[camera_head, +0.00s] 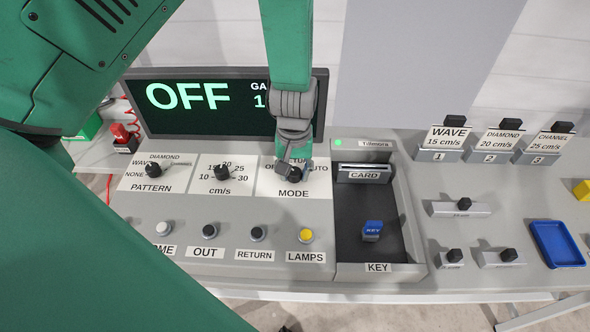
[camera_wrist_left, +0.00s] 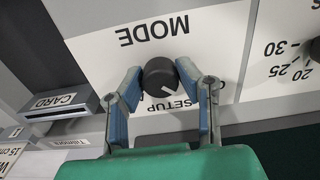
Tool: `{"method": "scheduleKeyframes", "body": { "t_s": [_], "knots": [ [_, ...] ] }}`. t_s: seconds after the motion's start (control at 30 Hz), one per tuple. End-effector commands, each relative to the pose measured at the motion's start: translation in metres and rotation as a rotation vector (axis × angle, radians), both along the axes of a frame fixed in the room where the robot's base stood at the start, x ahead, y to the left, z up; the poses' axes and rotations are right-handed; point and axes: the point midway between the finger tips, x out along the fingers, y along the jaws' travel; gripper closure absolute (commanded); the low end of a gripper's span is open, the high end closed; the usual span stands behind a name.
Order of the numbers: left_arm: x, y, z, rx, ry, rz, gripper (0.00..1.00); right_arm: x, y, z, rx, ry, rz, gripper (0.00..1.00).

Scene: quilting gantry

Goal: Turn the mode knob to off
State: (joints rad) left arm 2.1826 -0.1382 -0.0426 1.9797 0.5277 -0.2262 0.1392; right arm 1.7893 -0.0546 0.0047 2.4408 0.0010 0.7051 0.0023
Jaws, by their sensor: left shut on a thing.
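The mode knob (camera_wrist_left: 159,77) is a round black knob on a white panel marked MODE (camera_wrist_left: 154,30), which appears upside down in the left wrist view. A pale pointer line on the knob slants toward the lower right there, near the SETUP label. My left gripper (camera_wrist_left: 163,90) is shut on the knob, with a blue-padded finger at each side. In the head view the gripper (camera_head: 293,166) comes down from above and partly hides the knob (camera_head: 295,174) and its labels. The display (camera_head: 222,105) reads OFF in large green letters.
The pattern knob (camera_head: 153,169) and speed knob (camera_head: 222,172) sit left of the mode knob. A row of buttons, including the yellow LAMPS button (camera_head: 305,236), lies in front. The key bay with its blue key (camera_head: 373,230) is to the right, a blue tray (camera_head: 557,243) farther right.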

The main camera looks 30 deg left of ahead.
Motion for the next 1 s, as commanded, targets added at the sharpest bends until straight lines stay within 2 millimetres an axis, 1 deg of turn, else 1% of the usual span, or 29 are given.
{"method": "scheduleKeyframes", "body": {
  "t_s": [0.03,0.1,0.13,0.17,0.2,0.47,0.57,0.67,1.0],
  "knots": [
    [-0.007,-0.002,-0.004,-0.005,0.018,-0.002,1.00,0.000,0.000,0.000,0.000,0.000,0.000,1.00],
    [-0.007,-0.003,-0.003,-0.005,0.018,-0.002,1.00,0.000,0.000,0.000,0.000,0.000,0.000,1.00],
    [-0.006,-0.002,-0.003,-0.005,0.018,-0.002,0.64,0.000,0.000,0.000,0.000,0.000,0.000,1.00],
    [-0.006,-0.002,-0.003,-0.005,0.017,-0.002,0.53,0.000,0.000,0.000,0.000,0.000,0.000,1.00],
    [-0.006,-0.002,-0.003,-0.005,0.015,-0.002,0.51,0.000,0.000,0.000,0.000,0.000,0.000,1.00],
    [-0.002,-0.001,-0.001,-0.002,0.006,-0.002,0.51,0.000,0.000,0.000,0.000,0.000,0.000,1.00],
    [-0.001,-0.001,0.004,-0.001,0.004,-0.002,0.51,-0.003,0.000,0.000,0.000,-0.002,0.000,1.00],
    [0.000,-0.001,0.016,-0.001,0.002,-0.002,0.51,-0.003,0.000,0.001,0.000,-0.003,0.000,1.00],
    [0.000,-0.001,0.087,-0.001,0.003,-0.003,0.51,-0.003,0.000,0.001,0.000,-0.003,0.000,1.00]
  ]
}}
